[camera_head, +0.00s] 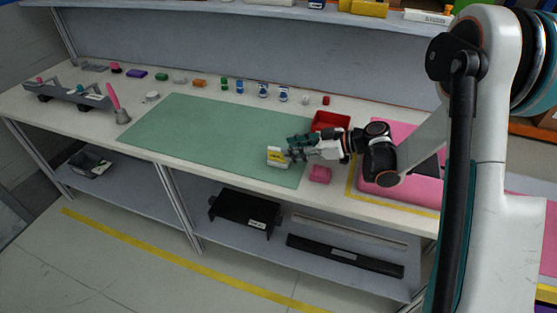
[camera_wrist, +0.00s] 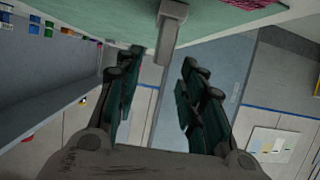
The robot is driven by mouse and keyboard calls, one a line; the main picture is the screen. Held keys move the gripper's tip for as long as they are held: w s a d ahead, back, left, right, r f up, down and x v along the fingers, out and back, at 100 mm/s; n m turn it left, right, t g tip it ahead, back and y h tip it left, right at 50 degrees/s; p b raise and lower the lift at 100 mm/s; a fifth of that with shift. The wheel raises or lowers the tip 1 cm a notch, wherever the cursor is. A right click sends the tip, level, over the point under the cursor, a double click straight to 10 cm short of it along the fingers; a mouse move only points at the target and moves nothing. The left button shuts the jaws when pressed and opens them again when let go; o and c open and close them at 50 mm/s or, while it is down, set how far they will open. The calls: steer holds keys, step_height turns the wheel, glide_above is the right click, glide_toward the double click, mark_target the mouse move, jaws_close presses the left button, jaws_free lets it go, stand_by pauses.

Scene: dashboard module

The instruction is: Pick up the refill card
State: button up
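A small upright card with a yellow and white face (camera_head: 277,157), likely the refill card, stands on the green mat (camera_head: 215,135) near its right end. Its print is too small to read. My gripper (camera_head: 290,153) is just to its right, close to it in the picture; I cannot tell whether they touch. In the wrist view my gripper (camera_wrist: 162,75) has its fingers spread apart with nothing between the pads. A grey narrow piece (camera_wrist: 170,30) lies beyond the fingertips, at the mat's edge; it may be the card seen edge-on.
A red bin (camera_head: 330,122) stands behind my gripper and a pink block (camera_head: 320,174) in front of it. Several small coloured items line the back of the table. A grey tray (camera_head: 75,95) and a pink-handled bell (camera_head: 118,105) are at left. The mat's middle is clear.

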mark_target(279, 149)
steer(key=b+x, duration=0.1)
steer(key=x, duration=0.3)
steer(key=shift+c, duration=0.6)
jaws_close()
steer(key=shift+r, duration=0.15)
